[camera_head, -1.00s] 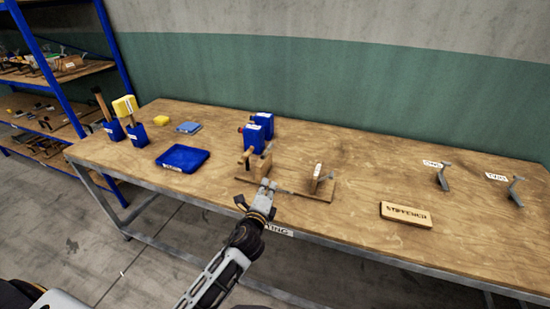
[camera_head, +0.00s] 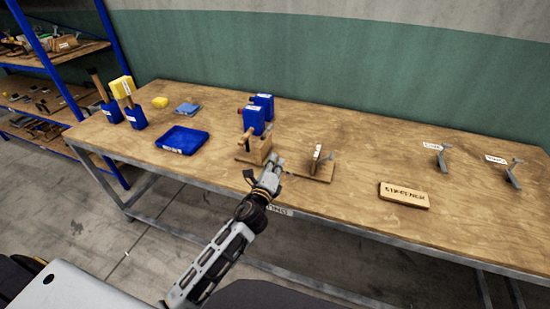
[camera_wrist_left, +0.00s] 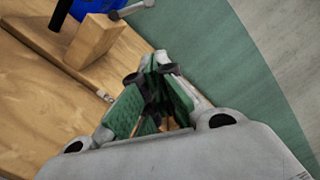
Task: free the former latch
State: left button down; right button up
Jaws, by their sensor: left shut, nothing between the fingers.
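The wooden former (camera_head: 257,151) stands near the table's front edge, with a block and a base board. In the left wrist view the wooden block (camera_wrist_left: 95,40) is at upper left, and a small metal piece (camera_wrist_left: 105,96) sits at the board's edge. I cannot tell which part is the latch. My right gripper is out of view.
A blue tray (camera_head: 182,139) lies to the left, and a wooden "STIFFENER" block (camera_head: 404,195) to the right. Two labelled metal brackets (camera_head: 442,160) are farther right.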

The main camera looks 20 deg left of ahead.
aim_at(267, 132)
pick_arm(q)
jog(key=w+a+r+p, duration=0.2)
jog(key=w+a, duration=0.1)
jog(key=w, duration=0.7)
jog(key=shift+w+a, duration=0.2)
jog(key=shift+a, duration=0.05)
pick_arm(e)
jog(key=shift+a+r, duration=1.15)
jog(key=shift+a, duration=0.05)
pick_arm(q)
jog(key=shift+r, duration=0.15)
